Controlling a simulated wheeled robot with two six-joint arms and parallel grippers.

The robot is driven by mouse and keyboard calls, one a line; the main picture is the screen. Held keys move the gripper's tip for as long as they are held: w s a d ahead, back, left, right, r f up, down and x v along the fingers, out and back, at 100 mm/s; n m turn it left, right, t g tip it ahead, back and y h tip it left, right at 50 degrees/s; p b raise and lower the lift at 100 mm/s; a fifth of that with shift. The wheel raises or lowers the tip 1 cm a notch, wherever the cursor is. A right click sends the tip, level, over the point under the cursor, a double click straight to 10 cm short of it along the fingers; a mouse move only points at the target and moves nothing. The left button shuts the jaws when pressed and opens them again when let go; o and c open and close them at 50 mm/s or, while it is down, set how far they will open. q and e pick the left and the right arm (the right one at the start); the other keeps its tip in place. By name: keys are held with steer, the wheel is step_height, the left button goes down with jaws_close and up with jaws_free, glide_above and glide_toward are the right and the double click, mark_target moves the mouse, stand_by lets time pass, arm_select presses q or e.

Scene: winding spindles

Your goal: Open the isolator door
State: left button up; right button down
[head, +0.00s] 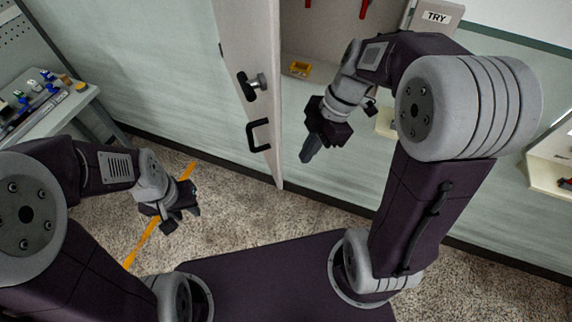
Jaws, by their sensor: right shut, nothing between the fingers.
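The isolator door (246,62) is a pale grey panel in the head view. It stands swung out from the cabinet, and the cabinet inside (330,40) shows to its right. A grey and black knob (252,86) and a black bar handle (258,135) are on its face. My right gripper (309,150) is shut and empty, right of the door's free edge and apart from the handle. My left gripper (186,208) hangs above the floor, left of and below the door, apart from it. Its finger gap is too small to tell.
A bench (50,110) with small coloured parts stands at the left. A yellow block (300,69) and red parts (364,9) show in the cabinet area. A shelf (551,165) is at the right edge. Speckled floor lies below the door.

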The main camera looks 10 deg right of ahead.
steer(key=s+a+f+p, duration=0.1)
steer(key=a+f+p, duration=0.1)
steer(key=a, duration=0.3)
steer(key=shift+x, duration=0.85)
steer(key=shift+d, duration=0.15)
